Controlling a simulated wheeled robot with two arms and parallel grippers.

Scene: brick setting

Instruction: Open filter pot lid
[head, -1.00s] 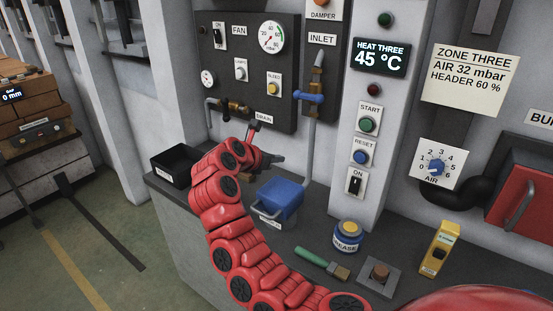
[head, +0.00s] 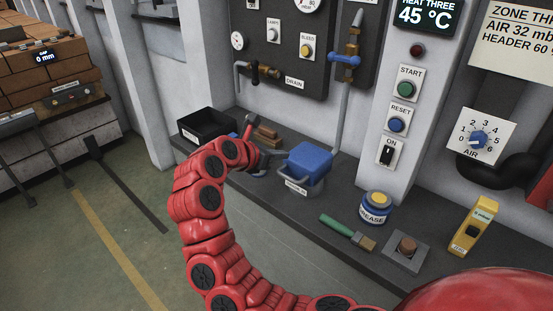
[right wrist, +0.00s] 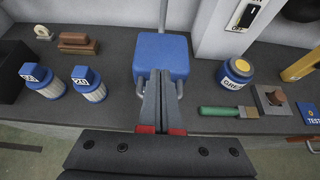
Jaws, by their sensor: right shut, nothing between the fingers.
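The filter pot has a blue lid (head: 308,158) and stands on the grey bench, its lid lying closed on top. A metal handle curves round its front, above a small label. In the right wrist view the blue lid (right wrist: 160,52) is straight ahead, with handle ends at its near side. My right gripper (head: 276,155) is at the pot's left in the head view, partly hidden by my red arm. In the right wrist view its fingers (right wrist: 160,76) are together and empty, overlapping the lid's near edge; I cannot tell if they touch. My left gripper is out of view.
Two blue-capped cylinders (right wrist: 88,86) and brown blocks (right wrist: 78,43) lie left of the pot. A black bin (head: 207,126) is at the bench's left end.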

